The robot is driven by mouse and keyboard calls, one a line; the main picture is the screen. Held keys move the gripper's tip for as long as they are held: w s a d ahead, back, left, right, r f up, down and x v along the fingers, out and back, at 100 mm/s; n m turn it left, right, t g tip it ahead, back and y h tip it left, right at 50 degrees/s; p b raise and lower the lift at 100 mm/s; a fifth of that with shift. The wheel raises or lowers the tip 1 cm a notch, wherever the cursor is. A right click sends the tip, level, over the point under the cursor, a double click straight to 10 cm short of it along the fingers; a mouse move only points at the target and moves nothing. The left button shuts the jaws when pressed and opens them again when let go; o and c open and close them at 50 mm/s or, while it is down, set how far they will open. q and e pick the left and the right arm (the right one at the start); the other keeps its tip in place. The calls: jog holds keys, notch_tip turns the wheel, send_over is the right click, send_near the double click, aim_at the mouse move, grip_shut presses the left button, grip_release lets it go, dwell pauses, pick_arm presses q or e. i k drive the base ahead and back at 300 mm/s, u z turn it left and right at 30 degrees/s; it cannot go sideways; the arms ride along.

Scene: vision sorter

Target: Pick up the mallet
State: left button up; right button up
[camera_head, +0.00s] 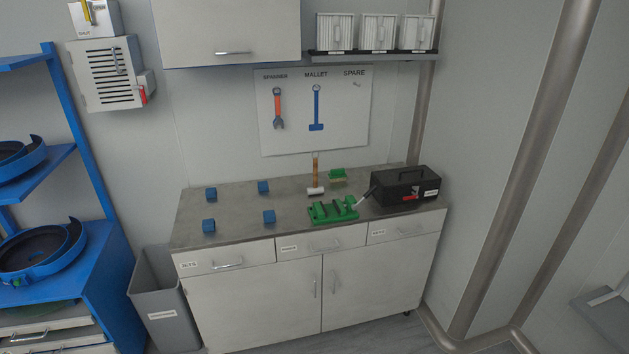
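The mallet (316,177) is on the grey worktop (240,227), toward the back and right of the middle. It has an orange-brown wooden handle that points toward the wall and a pale head at the near end. The head is close behind a green fixture (333,210). Neither of my grippers shows in the head view, and nothing touches the mallet from my side.
Several blue blocks (263,187) are on the worktop's left half. A black toolbox (404,188) stands at the right, and a green brush-like item (337,175) lies behind. A tool board (313,110) hangs above. A grey bin (160,295) stands left of the cabinet.

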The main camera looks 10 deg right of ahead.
aim_at(316, 190)
jog(key=z, duration=0.75)
jog(key=i, duration=1.35)
jog(key=u, duration=0.3)
